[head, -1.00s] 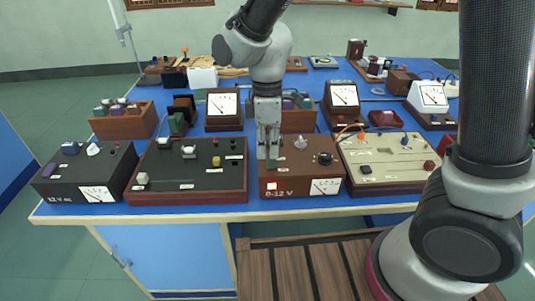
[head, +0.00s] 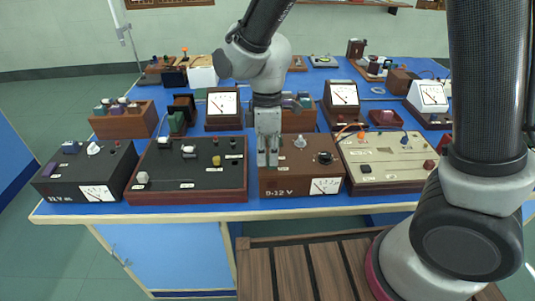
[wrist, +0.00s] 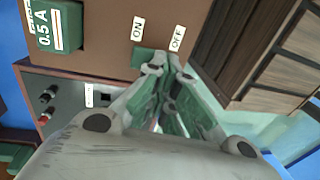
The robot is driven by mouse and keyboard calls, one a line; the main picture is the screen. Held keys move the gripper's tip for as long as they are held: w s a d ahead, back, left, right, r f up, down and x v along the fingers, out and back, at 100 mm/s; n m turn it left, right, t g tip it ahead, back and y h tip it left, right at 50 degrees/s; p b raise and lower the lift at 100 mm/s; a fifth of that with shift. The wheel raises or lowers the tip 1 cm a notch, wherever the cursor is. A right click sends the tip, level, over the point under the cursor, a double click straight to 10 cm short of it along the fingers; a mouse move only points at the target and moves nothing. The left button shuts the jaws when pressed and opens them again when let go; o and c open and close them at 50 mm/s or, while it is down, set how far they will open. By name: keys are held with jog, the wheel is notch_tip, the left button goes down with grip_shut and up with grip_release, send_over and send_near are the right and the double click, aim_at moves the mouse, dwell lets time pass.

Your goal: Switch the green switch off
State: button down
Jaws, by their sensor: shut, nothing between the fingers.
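The brown 0-12 V box (head: 300,171) stands at the front of the bench. The OFF label is nearer the box's front edge. My gripper (head: 267,164) points down over the left part of this box. It is shut and empty; in the wrist view its fingertips (wrist: 168,64) are right beside the switch and partly cover it. I cannot tell contact or which way the switch is tilted.
A green 0.5 A block (wrist: 58,26) is on the same box, with a knob (head: 300,141) and a meter (head: 325,187). A black-topped box (head: 190,168) stands close on the left, a cream panel (head: 385,160) on the right. A slatted wooden stool (head: 305,270) is in front.

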jog(key=shift+w+r, duration=0.1)
jog(key=shift+w, duration=0.7)
notch_tip(320, 180, up, 14)
jog(key=w, duration=0.2)
jog(key=shift+s, duration=0.15)
jog(key=s+f, duration=0.1)
jog(key=f, duration=0.3)
jog(key=s+f, duration=0.1)
jog(key=f, duration=0.4)
jog(key=s+f, duration=0.1)
jog(key=f, duration=0.3)
jog(key=shift+a+f, duration=0.3)
jog(key=shift+f, duration=0.05)
